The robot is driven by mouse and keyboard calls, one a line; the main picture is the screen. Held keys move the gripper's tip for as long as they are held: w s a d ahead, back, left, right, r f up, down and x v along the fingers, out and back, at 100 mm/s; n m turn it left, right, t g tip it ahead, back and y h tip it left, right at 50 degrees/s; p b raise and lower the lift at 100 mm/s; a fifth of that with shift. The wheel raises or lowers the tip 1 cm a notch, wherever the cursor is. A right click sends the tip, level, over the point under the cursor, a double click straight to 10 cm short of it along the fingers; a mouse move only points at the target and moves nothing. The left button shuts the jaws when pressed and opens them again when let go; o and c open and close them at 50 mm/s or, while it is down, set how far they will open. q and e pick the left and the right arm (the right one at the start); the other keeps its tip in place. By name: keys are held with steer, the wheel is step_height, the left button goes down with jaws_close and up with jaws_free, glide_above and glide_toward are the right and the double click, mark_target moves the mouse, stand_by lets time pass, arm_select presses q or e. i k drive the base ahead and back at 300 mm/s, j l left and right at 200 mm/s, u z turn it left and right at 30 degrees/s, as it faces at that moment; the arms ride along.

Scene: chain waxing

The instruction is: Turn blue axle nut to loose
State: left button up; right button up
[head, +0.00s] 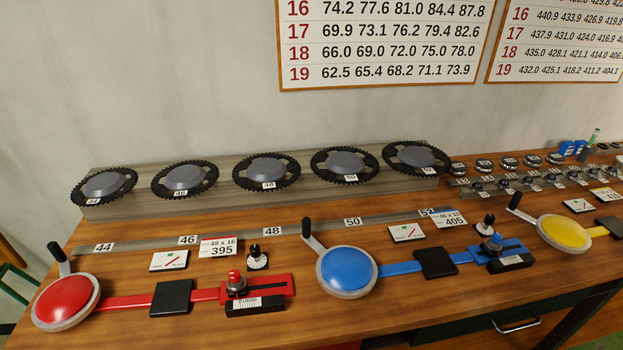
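The blue axle nut (493,241) is a small blue-topped knob on a grey base. It sits on the right end of the blue bar (400,268), by a black block with a white scale label (511,260). The bar runs left to a round blue disc (346,270) with a grey rim and a crank handle. The nut is too small to tell which way it is turned. Neither of my grippers is in view.
A matching red station (67,301) is at left and a yellow one (564,232) at right. A small black knob (488,221) stands just behind the blue nut. Several chainrings (268,171) line a rack at the back. The wooden front strip (330,322) is clear.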

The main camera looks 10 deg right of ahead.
mark_target(496, 239)
steer(key=l+z, duration=0.1)
steer(key=l, duration=0.55)
steer(key=l+z, duration=0.1)
steer(key=l, duration=0.6)
steer(key=i+l+z, duration=0.1)
steer(key=l, duration=0.55)
steer(key=l+z, duration=0.1)
steer(key=l, duration=0.55)
steer(key=i+l+z, duration=0.1)
steer(key=l, duration=0.55)
steer(key=i, duration=0.05)
